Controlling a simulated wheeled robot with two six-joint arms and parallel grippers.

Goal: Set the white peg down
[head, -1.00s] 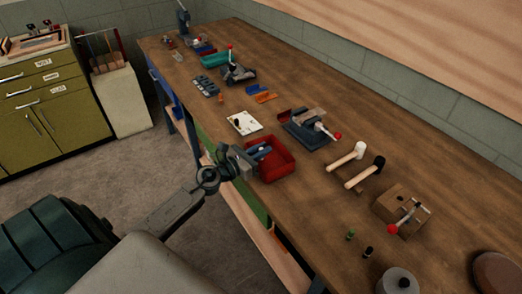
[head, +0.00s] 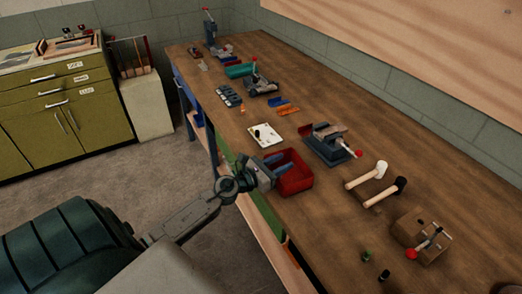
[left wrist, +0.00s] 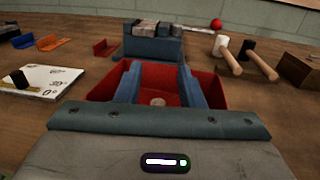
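My left gripper (head: 277,165) reaches over the left edge of a red bin (head: 293,184) on the workbench. In the left wrist view its two blue fingers (left wrist: 159,70) stand apart with nothing held between them. The red bin (left wrist: 212,92) lies around and beyond the fingers. A small pale round thing (left wrist: 157,101) shows low between the fingers, in the bin; it may be the white peg, but too little shows to tell. My right gripper is not in view.
A white marked card (head: 265,134) with a black piece on it lies behind the bin. A vise (head: 328,146) stands to the right. Two mallets (head: 367,175) and a wooden block (head: 420,236) lie farther right. Bare bench lies in front of the mallets.

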